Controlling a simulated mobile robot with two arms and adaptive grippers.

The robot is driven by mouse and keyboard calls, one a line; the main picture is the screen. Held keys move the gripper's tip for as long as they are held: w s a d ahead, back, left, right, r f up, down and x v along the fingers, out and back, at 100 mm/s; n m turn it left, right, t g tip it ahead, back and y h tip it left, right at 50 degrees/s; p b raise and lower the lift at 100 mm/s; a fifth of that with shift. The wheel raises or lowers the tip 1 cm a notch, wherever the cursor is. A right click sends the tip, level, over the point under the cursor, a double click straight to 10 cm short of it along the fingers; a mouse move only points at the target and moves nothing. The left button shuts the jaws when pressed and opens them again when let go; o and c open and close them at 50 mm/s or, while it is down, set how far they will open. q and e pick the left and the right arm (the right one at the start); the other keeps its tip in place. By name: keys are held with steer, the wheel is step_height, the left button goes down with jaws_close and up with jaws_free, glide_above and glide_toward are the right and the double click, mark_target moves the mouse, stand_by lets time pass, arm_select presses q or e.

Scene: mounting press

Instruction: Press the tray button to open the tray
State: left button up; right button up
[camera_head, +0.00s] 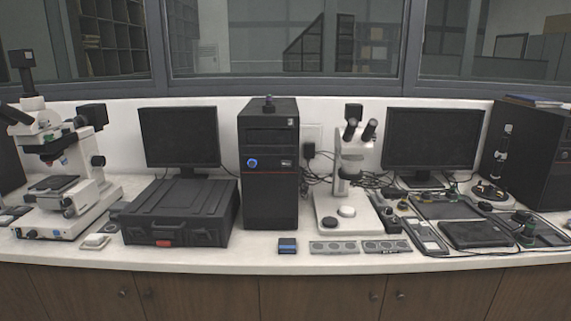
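A black upright box-shaped unit (271,190) stands at the middle of the bench. Its front has a round blue-ringed button (252,162), a small label to the right of it and a thin red line below. A dark recessed panel (270,138) sits above the button and looks closed. No open tray shows on this unit, and I cannot tell for sure which part is the tray. Neither of my grippers is in view.
A black case (178,212) and a monitor (178,136) stand left of the unit. A white microscope (350,175) stands close on its right. A small blue-black box (287,246) and flat grey plates (335,248) lie at the front edge (210,258).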

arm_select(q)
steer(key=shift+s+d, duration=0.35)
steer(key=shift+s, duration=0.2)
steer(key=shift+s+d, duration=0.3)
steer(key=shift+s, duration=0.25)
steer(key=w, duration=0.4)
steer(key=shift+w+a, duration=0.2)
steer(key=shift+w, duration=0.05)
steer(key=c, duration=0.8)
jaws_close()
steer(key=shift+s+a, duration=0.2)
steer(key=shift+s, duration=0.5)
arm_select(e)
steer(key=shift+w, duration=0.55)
